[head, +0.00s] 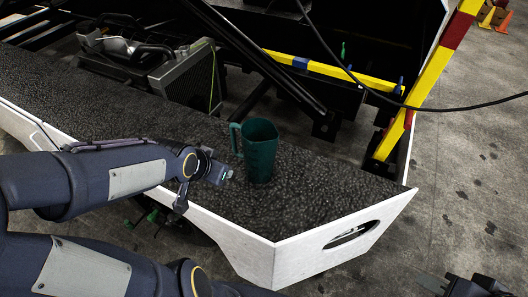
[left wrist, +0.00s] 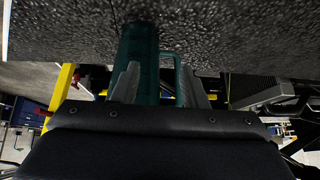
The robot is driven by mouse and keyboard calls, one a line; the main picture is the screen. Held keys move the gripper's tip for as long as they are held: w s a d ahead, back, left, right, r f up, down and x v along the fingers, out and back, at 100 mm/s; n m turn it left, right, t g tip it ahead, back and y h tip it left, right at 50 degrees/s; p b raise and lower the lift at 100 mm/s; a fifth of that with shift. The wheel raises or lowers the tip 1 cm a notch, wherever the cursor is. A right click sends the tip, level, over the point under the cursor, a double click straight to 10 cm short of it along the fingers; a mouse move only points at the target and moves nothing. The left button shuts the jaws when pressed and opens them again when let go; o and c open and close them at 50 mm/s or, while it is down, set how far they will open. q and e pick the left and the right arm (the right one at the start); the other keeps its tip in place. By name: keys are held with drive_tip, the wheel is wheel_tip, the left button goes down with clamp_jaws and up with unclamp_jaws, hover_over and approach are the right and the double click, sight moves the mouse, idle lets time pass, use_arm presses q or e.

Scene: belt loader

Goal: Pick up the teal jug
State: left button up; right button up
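The teal jug (head: 261,152) stands upright on the black speckled top of the belt loader, its handle toward the left in the head view. In the left wrist view the jug (left wrist: 137,62) appears inverted, beyond the fingers, with its handle to the right. My left gripper (left wrist: 160,88) is open, its two fingers spread apart with nothing visibly clamped. In the head view my left wrist end (head: 220,172) is just left of the jug, low beside it; contact cannot be told. My right gripper (head: 462,286) is partly cut off at the bottom right, away from the jug; its opening is unclear.
The black speckled deck (head: 330,195) has a white rim with an oval cutout (head: 350,235). Behind the jug are a black strut, a yellow rail (head: 345,76) and a hanging cable. A grey radiator-like unit (head: 188,75) stands back left. Deck right of the jug is clear.

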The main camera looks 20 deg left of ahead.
sight(232, 139)
use_arm(q)
drive_tip(key=w+a+f+t, duration=0.1)
drive_tip(key=w+t, duration=0.1)
drive_tip(key=w, duration=0.2)
drive_tip(key=w+a+f+t+h+b, duration=0.1)
drive_tip(key=w+a+f+t, duration=0.1)
drive_tip(key=w, duration=0.1)
drive_tip(key=w+a+f+t+b, duration=0.1)
drive_tip(key=w+a+f+t, duration=0.1)
drive_tip(key=w, duration=0.2)
drive_tip(key=shift+w+m+h, duration=0.35)
drive_tip(key=shift+m+h, duration=0.05)
drive_tip(key=x, duration=0.5)
drive_tip(key=shift+w+a+r, duration=0.1)
drive_tip(key=shift+w+r, duration=0.05)
drive_tip(key=shift+w, duration=0.05)
clamp_jaws()
drive_tip(key=shift+r, duration=0.1)
idle(0.5)
